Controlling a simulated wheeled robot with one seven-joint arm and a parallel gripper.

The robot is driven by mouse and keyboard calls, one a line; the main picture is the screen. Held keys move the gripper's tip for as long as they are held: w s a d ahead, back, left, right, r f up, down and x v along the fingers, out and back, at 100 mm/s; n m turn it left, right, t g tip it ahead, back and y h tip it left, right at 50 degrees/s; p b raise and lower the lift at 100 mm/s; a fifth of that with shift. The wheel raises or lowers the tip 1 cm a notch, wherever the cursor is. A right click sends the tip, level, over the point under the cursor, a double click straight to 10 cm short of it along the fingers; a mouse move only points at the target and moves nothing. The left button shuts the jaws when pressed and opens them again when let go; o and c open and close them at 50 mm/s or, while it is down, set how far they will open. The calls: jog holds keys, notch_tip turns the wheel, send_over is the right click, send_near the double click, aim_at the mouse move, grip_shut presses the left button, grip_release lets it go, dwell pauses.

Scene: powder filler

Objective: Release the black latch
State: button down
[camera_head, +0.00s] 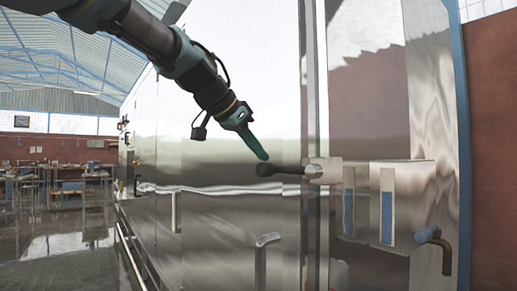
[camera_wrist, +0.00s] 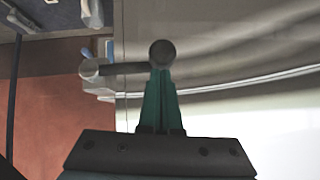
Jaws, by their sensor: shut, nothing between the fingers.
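The black latch (camera_head: 280,170) is a dark handle with a rounded knob at its left end. It sticks out to the left, roughly level, from a metal mount (camera_head: 325,170) at the edge of the shiny cabinet door. My gripper (camera_head: 262,156) has teal fingers, shut and empty, pointing down at the knob from above and left. In the wrist view the latch's knob (camera_wrist: 162,53) is right at the fingertips (camera_wrist: 160,72) and overlaps them. I cannot tell whether they touch.
A shiny metal cabinet (camera_head: 220,130) fills the middle. Metal boxes with blue windows (camera_head: 387,210) and a bent dark handle (camera_head: 433,240) stand right of the latch. Door handles (camera_head: 265,255) stick out lower down. Open floor (camera_head: 60,230) and workbenches (camera_head: 70,185) lie at the left.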

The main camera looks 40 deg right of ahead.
jog(key=shift+f, duration=0.15)
jog(key=s+f+n+g+b, duration=0.3)
jog(key=f+g+b, duration=0.3)
jog(key=b, duration=0.3)
jog(key=s+f+n+g+h+b, duration=0.1)
jog(key=s+f+n+g+b, duration=0.2)
jog(key=f+b, duration=0.6)
jog(key=shift+s+a+n+g+h+b, duration=0.25)
jog(key=shift+n+g+b, duration=0.45)
jog(key=shift+n+g, duration=0.7)
jog(key=shift+s+f, duration=0.1)
jog(key=shift+s, duration=0.1)
